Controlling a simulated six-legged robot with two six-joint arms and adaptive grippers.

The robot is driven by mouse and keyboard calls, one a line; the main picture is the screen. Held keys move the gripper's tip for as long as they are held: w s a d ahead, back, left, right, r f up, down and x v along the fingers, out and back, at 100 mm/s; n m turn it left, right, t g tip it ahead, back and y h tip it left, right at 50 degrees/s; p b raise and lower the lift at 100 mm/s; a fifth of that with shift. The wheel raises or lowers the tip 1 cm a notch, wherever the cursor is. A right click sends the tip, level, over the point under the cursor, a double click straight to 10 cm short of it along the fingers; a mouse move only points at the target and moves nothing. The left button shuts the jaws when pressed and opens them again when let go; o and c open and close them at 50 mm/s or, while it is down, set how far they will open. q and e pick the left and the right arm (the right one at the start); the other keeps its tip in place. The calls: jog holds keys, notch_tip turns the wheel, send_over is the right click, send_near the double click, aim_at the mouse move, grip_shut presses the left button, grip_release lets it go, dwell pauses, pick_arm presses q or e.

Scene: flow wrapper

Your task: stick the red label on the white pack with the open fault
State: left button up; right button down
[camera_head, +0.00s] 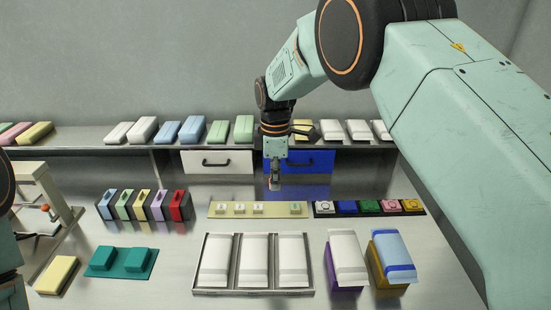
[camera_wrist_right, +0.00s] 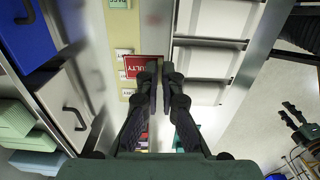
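My right gripper (camera_head: 275,187) hangs above the label board (camera_head: 210,210), in the middle of the table. In the right wrist view its fingertips (camera_wrist_right: 160,66) are close together on the edge of a red label (camera_wrist_right: 142,66) with white lettering, partly hidden by the fingers. Three white packs lie side by side in a metal tray: left (camera_head: 214,262), middle (camera_head: 253,262) and right (camera_head: 292,262). Another white pack (camera_head: 347,255) rests on a purple block. I cannot tell from here which pack has an open fault.
White labels and a green label (camera_head: 296,208) lie on the board, with a gap between them. Coloured buttons (camera_head: 367,207) stand right of it, coloured holders (camera_head: 145,205) left. A blue-banded pack (camera_head: 393,256) sits on a yellow block. Drawers (camera_head: 217,162) and a shelf of packs are behind.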

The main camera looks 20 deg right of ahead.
jog(key=s+f+p, duration=0.1)
jog(key=s+p, duration=0.8)
jog(key=p, duration=0.1)
send_near(293, 260)
jog(key=shift+s+f, duration=0.3)
jog(key=shift+s, duration=0.05)
jog(key=shift+w+f, duration=0.1)
jog(key=shift+w, duration=0.3)
jog(key=shift+w+f, duration=0.1)
jog(key=shift+f, duration=0.05)
jog(key=shift+s+f+b, duration=0.2)
jog(key=shift+f+b, duration=0.75)
jog(key=shift+b, duration=0.2)
jog(key=f+b, duration=0.2)
jog(key=f, duration=0.1)
jog(key=shift+w+b, duration=0.2)
jog(key=shift+b, duration=0.15)
jog(key=shift+f, duration=0.15)
jog(key=shift+s, duration=0.1)
